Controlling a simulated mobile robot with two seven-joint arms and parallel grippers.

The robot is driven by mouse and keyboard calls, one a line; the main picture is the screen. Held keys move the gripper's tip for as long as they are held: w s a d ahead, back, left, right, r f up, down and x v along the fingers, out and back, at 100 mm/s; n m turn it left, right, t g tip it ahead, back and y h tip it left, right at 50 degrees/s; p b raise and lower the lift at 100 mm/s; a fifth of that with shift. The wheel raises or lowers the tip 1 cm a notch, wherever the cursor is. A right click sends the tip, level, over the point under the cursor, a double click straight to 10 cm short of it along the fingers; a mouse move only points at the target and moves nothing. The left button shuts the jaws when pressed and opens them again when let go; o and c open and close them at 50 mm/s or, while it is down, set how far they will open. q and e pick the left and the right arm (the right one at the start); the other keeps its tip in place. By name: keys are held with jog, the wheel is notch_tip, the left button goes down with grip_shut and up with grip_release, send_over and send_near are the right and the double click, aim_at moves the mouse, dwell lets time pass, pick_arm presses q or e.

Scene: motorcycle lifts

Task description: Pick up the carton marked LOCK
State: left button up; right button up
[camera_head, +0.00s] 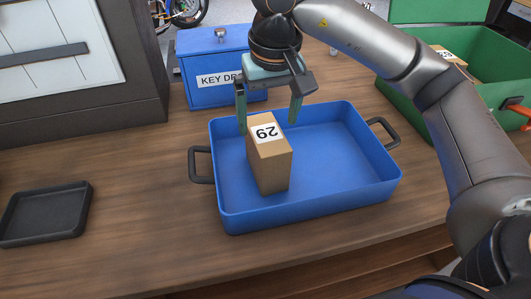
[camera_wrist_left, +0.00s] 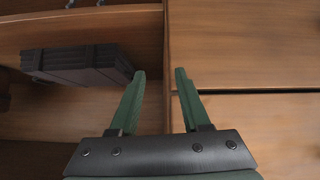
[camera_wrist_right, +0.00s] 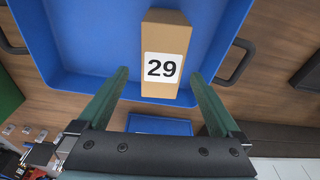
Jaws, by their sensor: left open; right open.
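A brown carton (camera_head: 270,168) stands in the blue tray; its white label reads 29, not LOCK. It also shows in the right wrist view (camera_wrist_right: 165,35). My right gripper (camera_head: 267,122) is open and empty, above the far end of this carton, its fingers spread to either side. Another brown carton (camera_head: 452,58) lies in the green box at the right; its label is too small to read. No label reading LOCK is legible. My left gripper (camera_wrist_left: 160,72) is open and empty, facing wooden drawer or shelf fronts; it is outside the head view.
The blue tray (camera_head: 310,215) has black side handles and free floor right of the carton. A blue KEY DROP box (camera_head: 205,90) stands behind it. The green box (camera_head: 425,105) is at the right, partly behind my arm. A black tray (camera_head: 45,215) lies left; bare wood separates them.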

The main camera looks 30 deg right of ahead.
jog(key=shift+w+f, duration=0.2)
jog(key=shift+f, duration=0.8)
jog(key=shift+w+f+p, duration=0.2)
jog(key=shift+f+p, duration=0.1)
jog(key=shift+f, duration=2.4)
jog(key=shift+c, duration=0.2)
jog(key=c, duration=1.5)
